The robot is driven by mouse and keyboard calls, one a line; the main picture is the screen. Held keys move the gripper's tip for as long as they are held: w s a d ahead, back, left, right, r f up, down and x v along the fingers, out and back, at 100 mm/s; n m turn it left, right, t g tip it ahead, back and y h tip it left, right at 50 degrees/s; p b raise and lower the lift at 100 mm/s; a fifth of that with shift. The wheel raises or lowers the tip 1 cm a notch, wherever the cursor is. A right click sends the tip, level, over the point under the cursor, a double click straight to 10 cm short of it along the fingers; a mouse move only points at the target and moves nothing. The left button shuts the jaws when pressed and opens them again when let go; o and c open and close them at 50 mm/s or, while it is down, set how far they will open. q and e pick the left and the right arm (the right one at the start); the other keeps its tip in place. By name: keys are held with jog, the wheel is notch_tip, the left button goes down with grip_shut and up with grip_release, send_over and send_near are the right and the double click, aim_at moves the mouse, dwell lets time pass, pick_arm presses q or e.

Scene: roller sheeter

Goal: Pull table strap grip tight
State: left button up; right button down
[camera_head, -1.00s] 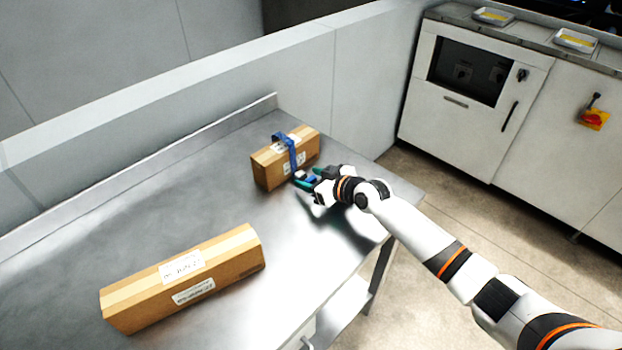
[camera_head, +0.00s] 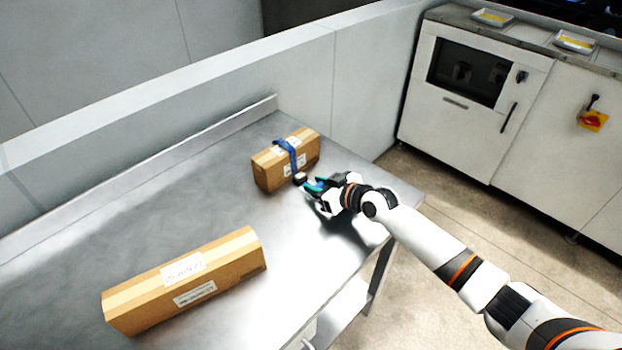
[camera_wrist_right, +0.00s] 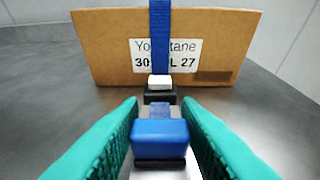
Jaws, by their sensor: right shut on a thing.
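A small cardboard box (camera_head: 268,174) stands at the far right of the metal table, with a blue strap (camera_head: 285,147) over its top and down its near side. In the right wrist view the strap (camera_wrist_right: 160,35) runs down past the box's label to a white and black buckle (camera_wrist_right: 159,90). My right gripper (camera_head: 314,187) is beside the box, apart from it. Its green fingers are shut on the blue strap grip (camera_wrist_right: 160,138), which sits in front of the buckle. My left gripper is not in view.
A longer cardboard box (camera_head: 190,285) lies on the metal table (camera_head: 190,205) at the front left. The table between the two boxes is clear. A low wall (camera_head: 300,85) runs behind the table. White cabinets (camera_head: 470,100) stand beyond the floor at right.

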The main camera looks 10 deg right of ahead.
jog(key=shift+s+d, duration=0.7)
jog(key=shift+s, duration=0.3)
jog(key=c, duration=1)
grip_release()
jog(key=shift+c, duration=0.2)
jog(key=v, duration=1.2)
